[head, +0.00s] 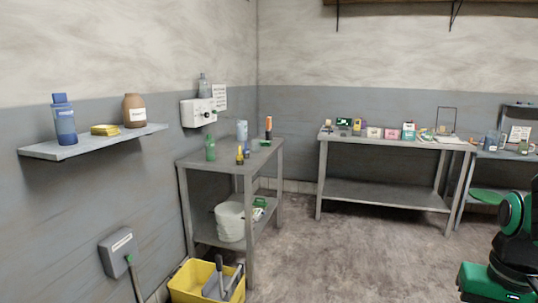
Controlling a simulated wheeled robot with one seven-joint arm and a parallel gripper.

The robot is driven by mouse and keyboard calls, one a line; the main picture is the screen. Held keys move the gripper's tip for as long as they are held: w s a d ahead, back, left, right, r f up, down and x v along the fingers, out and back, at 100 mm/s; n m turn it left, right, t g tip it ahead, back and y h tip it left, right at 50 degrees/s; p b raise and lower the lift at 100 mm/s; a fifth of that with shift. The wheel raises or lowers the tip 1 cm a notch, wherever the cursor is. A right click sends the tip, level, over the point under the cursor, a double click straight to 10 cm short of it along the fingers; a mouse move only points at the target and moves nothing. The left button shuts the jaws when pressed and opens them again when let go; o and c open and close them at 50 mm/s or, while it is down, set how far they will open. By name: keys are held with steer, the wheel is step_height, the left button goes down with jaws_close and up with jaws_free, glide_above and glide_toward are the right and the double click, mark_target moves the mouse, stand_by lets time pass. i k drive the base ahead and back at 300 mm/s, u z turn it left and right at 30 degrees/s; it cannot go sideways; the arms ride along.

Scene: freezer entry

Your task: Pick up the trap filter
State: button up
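I cannot pick out the trap filter with certainty; the objects are small at this distance. The near metal table (190,161) holds a green bottle (210,148), a pale blue bottle (242,131), a yellow-and-dark item (240,155), an orange-topped dark item (268,128) and a small green item (265,143). A white bucket (230,222) and another green item (260,202) are on its lower shelf. Green and black parts of my arm show at the lower right edge. My gripper's fingers do not show.
A long metal table (400,140) with several small boxes stands at the back wall, beside another table (490,154) at right. A wall shelf (95,144) is at left. A yellow mop bucket (190,284) stands at the near table's front. The middle floor is clear.

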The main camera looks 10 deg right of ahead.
mark_target(247, 151)
steer(key=z, duration=0.6)
steer(key=i, duration=1)
steer(key=z, duration=0.5)
steer(key=i, duration=1.15)
steer(key=u, duration=0.9)
steer(key=i, duration=0.8)
steer(key=u, duration=0.75)
steer(key=i, duration=0.6)
